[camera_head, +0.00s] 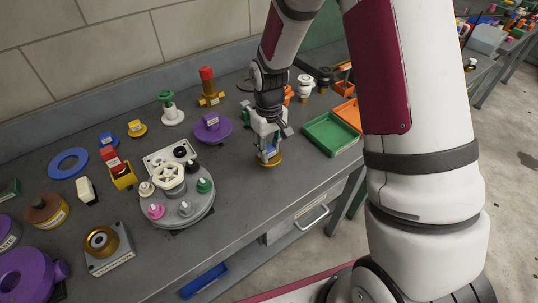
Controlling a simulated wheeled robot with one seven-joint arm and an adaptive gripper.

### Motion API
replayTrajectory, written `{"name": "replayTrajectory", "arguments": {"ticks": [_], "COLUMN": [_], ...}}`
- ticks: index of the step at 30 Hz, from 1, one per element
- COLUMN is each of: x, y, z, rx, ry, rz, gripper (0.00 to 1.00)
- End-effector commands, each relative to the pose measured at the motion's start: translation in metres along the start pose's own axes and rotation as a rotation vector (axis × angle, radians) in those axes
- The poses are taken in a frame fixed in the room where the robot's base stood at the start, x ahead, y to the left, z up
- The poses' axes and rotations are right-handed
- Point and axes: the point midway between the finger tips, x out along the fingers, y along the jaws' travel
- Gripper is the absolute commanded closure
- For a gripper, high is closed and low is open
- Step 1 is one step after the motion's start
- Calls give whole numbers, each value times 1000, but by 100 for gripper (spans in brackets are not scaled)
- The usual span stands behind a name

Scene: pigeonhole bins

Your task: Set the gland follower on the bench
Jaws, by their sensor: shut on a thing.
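My gripper (268,148) points down over the bench, right of the middle. It is shut on a brass-coloured round piece with a flange (270,162), which looks like the gland follower. The fingers hide most of it; only its lower rim shows. The piece is at or just above the grey bench top (236,206); I cannot tell whether it touches.
Left of my gripper stand a purple flanged knob (212,129) and a round grey plate with several coloured knobs (178,215). A green tray (331,135) and an orange tray (349,115) lie to the right. Clear bench lies in front of my gripper, towards the front edge.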

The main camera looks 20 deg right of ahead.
Motion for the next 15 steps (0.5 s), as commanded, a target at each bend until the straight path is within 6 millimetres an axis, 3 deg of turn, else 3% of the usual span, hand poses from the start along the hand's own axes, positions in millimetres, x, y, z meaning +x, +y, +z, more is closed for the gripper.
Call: {"name": "replayTrajectory", "arguments": {"ticks": [15], "x": [35], "y": [3], "z": [-4], "rx": [0], "ry": [1], "rz": [0], "gripper": [100]}}
